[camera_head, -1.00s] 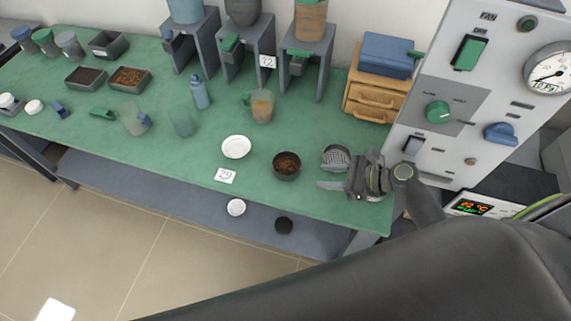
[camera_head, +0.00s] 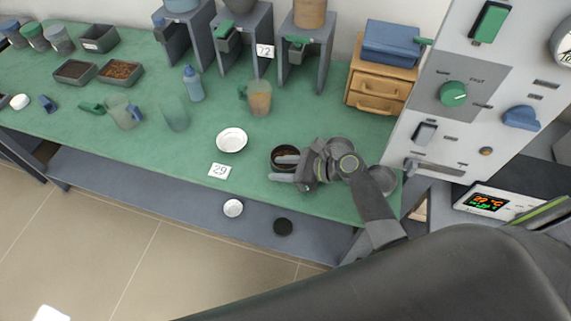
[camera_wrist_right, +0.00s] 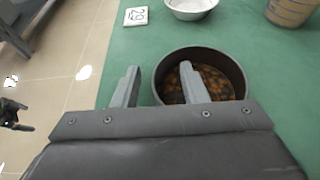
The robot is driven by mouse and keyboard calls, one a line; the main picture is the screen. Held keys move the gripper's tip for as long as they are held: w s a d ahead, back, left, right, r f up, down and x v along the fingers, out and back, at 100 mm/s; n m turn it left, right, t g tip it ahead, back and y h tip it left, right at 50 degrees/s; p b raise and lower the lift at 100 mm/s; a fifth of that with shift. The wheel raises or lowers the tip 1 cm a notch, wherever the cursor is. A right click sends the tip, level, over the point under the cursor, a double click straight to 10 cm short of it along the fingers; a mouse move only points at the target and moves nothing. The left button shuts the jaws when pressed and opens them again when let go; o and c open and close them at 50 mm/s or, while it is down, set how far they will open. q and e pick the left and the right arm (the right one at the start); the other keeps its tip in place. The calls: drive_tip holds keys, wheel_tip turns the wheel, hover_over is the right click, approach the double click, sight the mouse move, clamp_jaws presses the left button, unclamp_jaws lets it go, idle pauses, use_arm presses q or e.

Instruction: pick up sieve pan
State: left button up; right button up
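A dark round pan (camera_head: 283,153) with brown bits inside stands on the green table; it also shows in the right wrist view (camera_wrist_right: 240,75). I cannot tell for certain whether it is the sieve pan. A grey mesh-like round pan (camera_head: 343,145) is partly hidden behind my right gripper. My right gripper (camera_head: 280,169) is open at the dark pan. In the right wrist view its fingers (camera_wrist_right: 159,68) straddle the pan's near left wall, one over the inside and one outside. A dark piece at that view's left edge may be my left gripper; its state is unclear.
A white bowl (camera_head: 232,140) and a number card (camera_head: 219,171) lie left of the dark pan. A cup (camera_head: 260,98) stands behind. A wooden drawer box (camera_head: 380,88) and the furnace panel (camera_head: 450,95) bound the right side. The table's front edge is close.

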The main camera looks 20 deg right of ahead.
clamp_jaws()
idle(0.3)
idle(0.3)
wheel_tip(320, 180, up, 10)
drive_tip(key=p, duration=0.1)
idle(0.4)
drive_tip(key=c, duration=0.7)
unclamp_jaws()
clamp_jaws()
